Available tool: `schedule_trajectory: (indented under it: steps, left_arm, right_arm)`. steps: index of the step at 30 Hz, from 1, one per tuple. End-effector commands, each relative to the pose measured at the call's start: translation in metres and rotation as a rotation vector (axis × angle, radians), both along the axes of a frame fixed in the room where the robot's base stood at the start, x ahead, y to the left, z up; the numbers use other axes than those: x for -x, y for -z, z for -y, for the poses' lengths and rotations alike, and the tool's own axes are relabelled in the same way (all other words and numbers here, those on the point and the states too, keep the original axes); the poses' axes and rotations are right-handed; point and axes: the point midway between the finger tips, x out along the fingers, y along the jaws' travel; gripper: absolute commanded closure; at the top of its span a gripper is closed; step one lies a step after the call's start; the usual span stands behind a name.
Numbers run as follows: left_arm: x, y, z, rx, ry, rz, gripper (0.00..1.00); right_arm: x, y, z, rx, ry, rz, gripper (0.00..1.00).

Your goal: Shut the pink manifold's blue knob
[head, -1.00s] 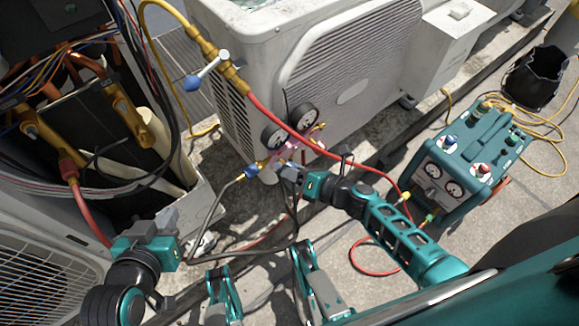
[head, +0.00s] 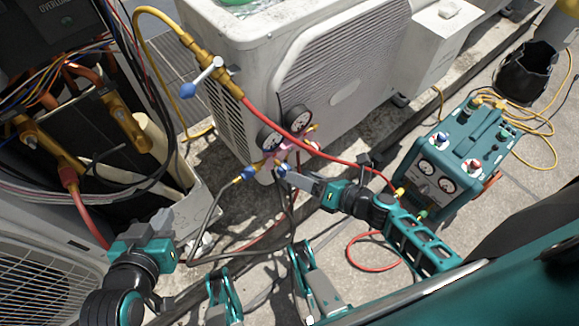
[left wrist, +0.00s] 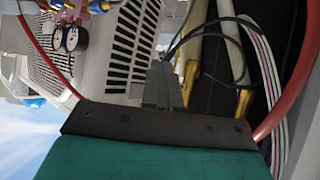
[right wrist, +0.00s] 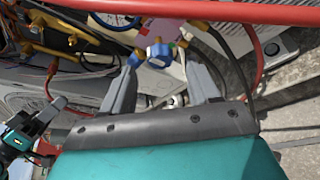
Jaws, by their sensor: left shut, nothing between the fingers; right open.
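The pink manifold (head: 284,154) with its two round gauges hangs in front of the white condenser's corner in the head view. Its blue knob (right wrist: 160,53) shows in the right wrist view, just beyond and between the fingertips; the manifold's pink body (right wrist: 168,30) is behind it. My right gripper (right wrist: 162,68) is open, with its fingers either side of the line to the knob; I cannot tell whether either touches. In the head view my right gripper (head: 288,178) is just below the manifold. My left gripper (head: 164,218) is shut and empty, low on the left, away from the manifold.
A red hose (head: 335,157) crosses above my right gripper. Dark hoses (head: 208,215) hang below the manifold. The white condenser (head: 340,80) stands behind, an open unit with pipes (head: 95,120) at left, a teal gauge machine (head: 455,150) and black bucket (head: 528,72) at right.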

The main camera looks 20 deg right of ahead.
Motion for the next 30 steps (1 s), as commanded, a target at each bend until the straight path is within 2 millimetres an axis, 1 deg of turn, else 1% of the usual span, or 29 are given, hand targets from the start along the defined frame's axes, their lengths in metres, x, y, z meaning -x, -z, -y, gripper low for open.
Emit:
schedule_trajectory:
  steps: [1,4,6,10,15,30]
  left_arm:
    - [0.001,-0.003,-0.002,-0.004,-0.003,-0.004,1.0]
    - [0.002,-0.001,-0.005,-0.012,-0.007,-0.008,1.0]
    - [0.003,-0.001,-0.007,-0.016,-0.008,-0.01,1.0]
    - [0.003,-0.002,-0.008,-0.02,-0.009,-0.009,1.0]
    - [0.005,0.0,-0.009,-0.022,-0.009,-0.013,1.0]
    - [0.005,0.0,-0.008,-0.02,-0.008,-0.013,1.0]
  right_arm:
    - [0.011,-0.006,0.007,0.001,0.0,-0.003,0.4]
    - [0.027,-0.011,0.019,0.001,0.001,-0.002,0.4]
    - [0.036,-0.014,0.026,0.0,0.001,-0.001,0.4]
    - [0.048,-0.018,0.035,0.001,0.0,0.0,0.4]
    - [0.053,-0.019,0.039,0.001,0.0,0.002,0.4]
    - [0.053,-0.019,0.039,0.002,-0.002,0.003,0.4]
